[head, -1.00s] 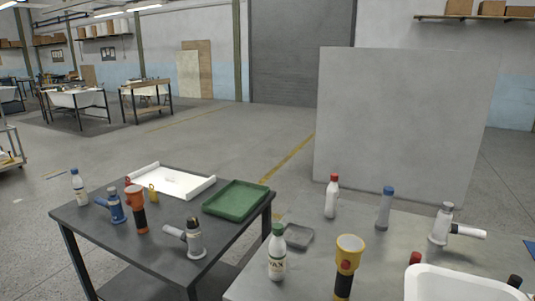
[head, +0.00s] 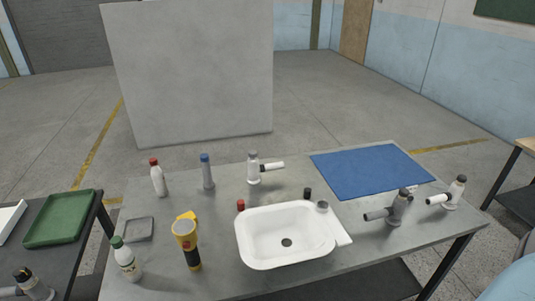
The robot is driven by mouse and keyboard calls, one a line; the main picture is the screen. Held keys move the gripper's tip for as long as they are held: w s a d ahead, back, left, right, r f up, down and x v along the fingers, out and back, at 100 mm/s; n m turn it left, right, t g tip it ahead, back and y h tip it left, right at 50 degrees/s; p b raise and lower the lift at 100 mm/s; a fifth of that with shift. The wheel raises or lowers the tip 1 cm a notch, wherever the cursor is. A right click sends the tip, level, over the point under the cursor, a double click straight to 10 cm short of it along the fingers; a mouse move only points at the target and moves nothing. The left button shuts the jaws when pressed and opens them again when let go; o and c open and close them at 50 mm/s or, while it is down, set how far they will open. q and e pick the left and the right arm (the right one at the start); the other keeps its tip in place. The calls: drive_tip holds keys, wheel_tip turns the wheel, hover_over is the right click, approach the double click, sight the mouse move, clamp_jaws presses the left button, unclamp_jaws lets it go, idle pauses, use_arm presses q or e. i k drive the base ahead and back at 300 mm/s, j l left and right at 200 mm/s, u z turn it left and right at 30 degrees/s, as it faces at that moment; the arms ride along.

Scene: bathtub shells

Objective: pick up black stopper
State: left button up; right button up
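A small black stopper (head: 307,193) stands on the grey table just behind the far rim of a white basin (head: 250,248). A similar red stopper (head: 240,205) stands at the basin's far left corner. A grey round cap (head: 322,206) is at the basin's far right corner, close to the black stopper. The basin has a dark drain hole (head: 287,242) in its floor. Neither of my grippers is in view.
A blue mat (head: 370,170) lies at the back right. A green tray (head: 64,218) is on the left table.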

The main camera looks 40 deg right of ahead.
sight(307, 191)
drive_tip(key=z, duration=1.25)
